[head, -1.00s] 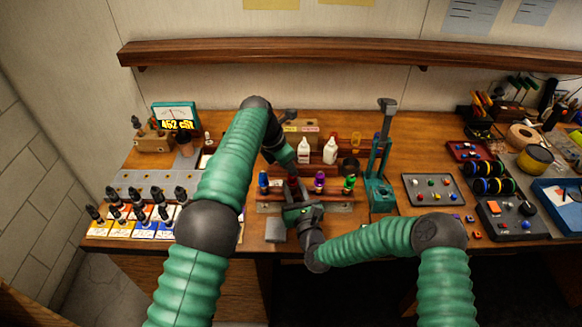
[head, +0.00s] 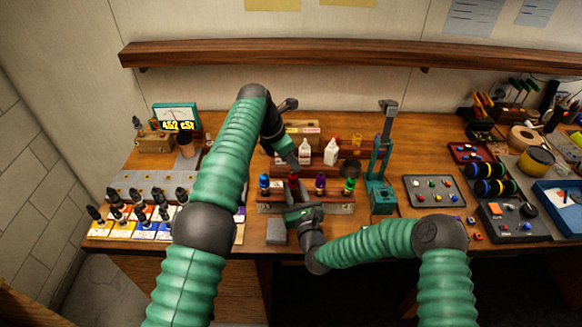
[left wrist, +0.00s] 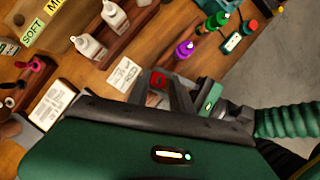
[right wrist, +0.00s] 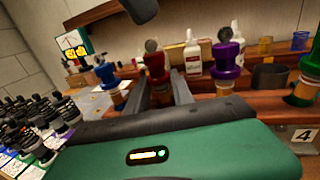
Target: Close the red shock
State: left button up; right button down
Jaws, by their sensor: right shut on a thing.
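The red shock (head: 293,182) stands upright in the wooden rack (head: 335,208), between the blue shock (head: 264,183) and the purple shock (head: 320,184). In the right wrist view the red shock (right wrist: 157,68) has a grey round top and sits between the fingers of my right gripper (right wrist: 160,92), which is shut on its body. My left gripper (head: 291,168) is just above the red shock. In the left wrist view its fingers (left wrist: 162,92) are apart, with a red part seen between them; contact cannot be told.
The green shock (head: 350,185) stands at the rack's right end. White bottles (head: 331,152) stand behind the rack. A green press (head: 381,170) is to the right. A grey block (head: 276,232) lies in front.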

pick_arm(q)
jog(key=shift+r, duration=0.7)
jog(key=o, duration=0.5)
jog(key=shift+o, duration=0.2)
jog(key=shift+r, duration=0.1)
pick_arm(e)
jog(key=shift+a, duration=0.1)
jog(key=c, duration=1)
grip_release()
pick_arm(q)
jog(key=s+a+r, duration=0.2)
jog(key=s+a, duration=0.4)
jog(key=a, duration=0.5)
jog(key=shift+s+a+r, duration=0.2)
